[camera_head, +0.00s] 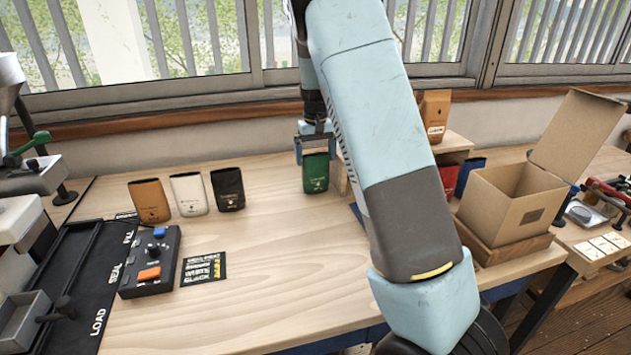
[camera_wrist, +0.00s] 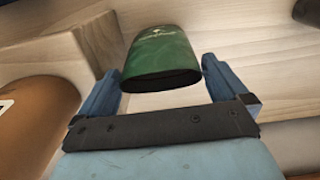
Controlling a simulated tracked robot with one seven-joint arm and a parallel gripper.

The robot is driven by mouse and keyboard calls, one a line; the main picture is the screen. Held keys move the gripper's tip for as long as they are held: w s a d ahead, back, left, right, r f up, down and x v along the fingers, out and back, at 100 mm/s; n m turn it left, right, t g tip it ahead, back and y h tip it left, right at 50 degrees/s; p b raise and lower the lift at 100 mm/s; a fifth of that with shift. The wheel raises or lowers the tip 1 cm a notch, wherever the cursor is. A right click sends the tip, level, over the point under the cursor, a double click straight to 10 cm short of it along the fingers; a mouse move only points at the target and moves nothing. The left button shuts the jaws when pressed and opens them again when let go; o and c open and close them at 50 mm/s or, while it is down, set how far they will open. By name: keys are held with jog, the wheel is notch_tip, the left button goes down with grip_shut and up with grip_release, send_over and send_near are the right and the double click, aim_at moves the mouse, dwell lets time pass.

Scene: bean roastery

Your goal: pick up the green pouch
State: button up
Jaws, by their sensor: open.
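The green pouch (camera_head: 316,172) stands upright on the wooden table, toward the back and just left of my arm in the head view. My gripper (camera_head: 315,148) points down right above it. In the wrist view the green pouch (camera_wrist: 162,58) shows its dark open top edge toward me. The two blue fingers of my gripper (camera_wrist: 158,82) are open, one on each side of the pouch's upper end. A gap shows on each side, and I see no finger touching it.
Orange (camera_head: 150,201), white (camera_head: 189,194) and black (camera_head: 228,189) pouches stand to the left. A control box (camera_head: 150,265) and a label card (camera_head: 203,269) lie in front of them. An open cardboard box (camera_head: 510,205) stands right. A brown bag (camera_head: 433,113) sits on a wooden block behind my arm.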

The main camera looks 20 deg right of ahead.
jog(key=shift+f, duration=0.95)
jog(key=shift+c, duration=0.4)
jog(key=c, duration=0.9)
jog(key=shift+o, duration=0.2)
jog(key=shift+r, duration=0.1)
